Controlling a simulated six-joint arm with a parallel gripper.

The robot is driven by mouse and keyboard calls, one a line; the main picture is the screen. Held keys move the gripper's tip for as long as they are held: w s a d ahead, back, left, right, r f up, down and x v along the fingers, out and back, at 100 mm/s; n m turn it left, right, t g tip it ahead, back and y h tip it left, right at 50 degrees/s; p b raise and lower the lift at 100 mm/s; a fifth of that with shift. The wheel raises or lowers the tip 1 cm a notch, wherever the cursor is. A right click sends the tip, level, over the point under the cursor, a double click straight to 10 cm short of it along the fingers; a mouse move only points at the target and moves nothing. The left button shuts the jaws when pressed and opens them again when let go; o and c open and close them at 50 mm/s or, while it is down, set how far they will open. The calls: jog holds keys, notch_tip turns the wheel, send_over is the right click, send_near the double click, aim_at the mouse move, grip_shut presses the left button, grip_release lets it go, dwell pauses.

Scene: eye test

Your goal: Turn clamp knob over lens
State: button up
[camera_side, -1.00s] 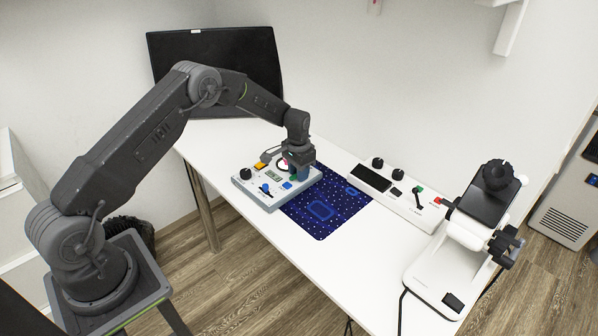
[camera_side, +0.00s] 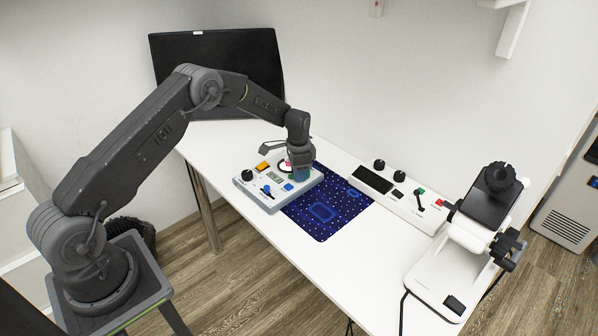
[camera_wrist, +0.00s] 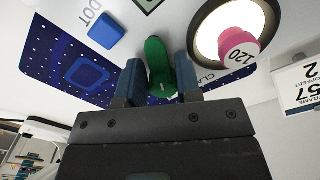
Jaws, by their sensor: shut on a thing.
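The clamp knob (camera_wrist: 158,65) is green and lever-shaped, beside a printed label that starts "CLA" in the wrist view. My gripper (camera_wrist: 159,78) is shut on it, with one blue-grey finger on each side. The lens (camera_wrist: 209,32) is a bright round window in a dark ring, right of the fingers. A pink round piece marked 120 (camera_wrist: 239,44) overlaps its lower edge. In the side view my gripper (camera_side: 301,170) is down at the back right of the pale control box (camera_side: 263,200) and hides most of the knob and lens.
A white panel (camera_side: 404,205) and white stand (camera_side: 432,275) are further right. The front table is clear.

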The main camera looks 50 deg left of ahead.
jog(key=o, duration=0.6)
jog(key=n, duration=0.5)
jog(key=shift+s+d, duration=0.1)
jog(key=shift+d, duration=0.3)
jog(key=shift+r+n, duration=0.35)
jog(key=shift+n, duration=0.25)
notch_tip(320, 180, up, 14)
jog(key=shift+s+d+r+t, duration=0.35)
jog(key=shift+s+d+r, duration=0.65)
jog(key=shift+s+r, duration=1)
jog(key=shift+s+d+r+t, duration=0.3)
jog(key=shift+s+d+r, duration=0.9)
jog(key=shift+r, duration=1.4)
jog(key=shift+s+d+r+t, duration=0.35)
jog(key=shift+s+d+r, duration=0.5)
jog(key=shift+s+r, duration=1.2)
jog(key=shift+w+r, duration=0.2)
jog(key=shift+w, duration=0.05)
